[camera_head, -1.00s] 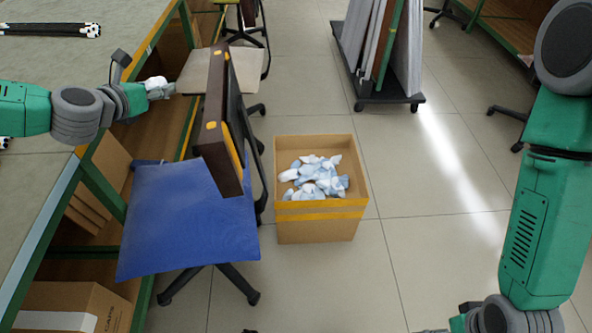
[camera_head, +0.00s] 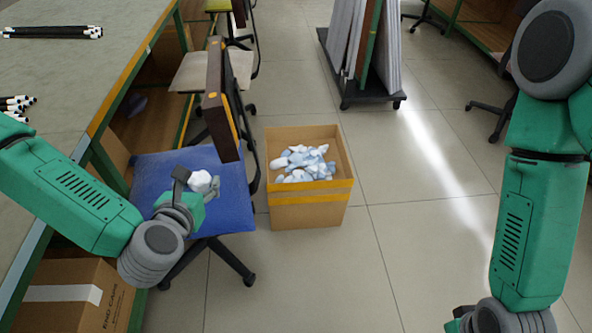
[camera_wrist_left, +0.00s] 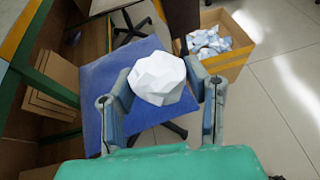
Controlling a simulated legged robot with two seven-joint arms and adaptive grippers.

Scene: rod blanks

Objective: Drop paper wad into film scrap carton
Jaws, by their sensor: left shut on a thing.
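A white crumpled paper wad (camera_head: 200,181) is held by my left gripper (camera_head: 196,186), above the blue seat of a chair. In the left wrist view the paper wad (camera_wrist_left: 158,79) sits between the two fingers of the left gripper (camera_wrist_left: 162,92). The film scrap carton (camera_head: 310,194) is an open cardboard box with a yellow band, standing on the floor to the right of the gripper. It holds several white and pale blue crumpled scraps (camera_head: 302,163). The carton (camera_wrist_left: 231,64) also shows at upper right in the left wrist view. My right arm is at the right edge; its gripper is not clearly visible.
The blue chair (camera_head: 170,172) has a dark upright backrest (camera_head: 222,100) between it and the carton. A workbench (camera_head: 70,70) with rods (camera_head: 52,32) runs along the left. A wheeled rack with panels (camera_head: 362,60) stands behind. Floor right of the carton is clear.

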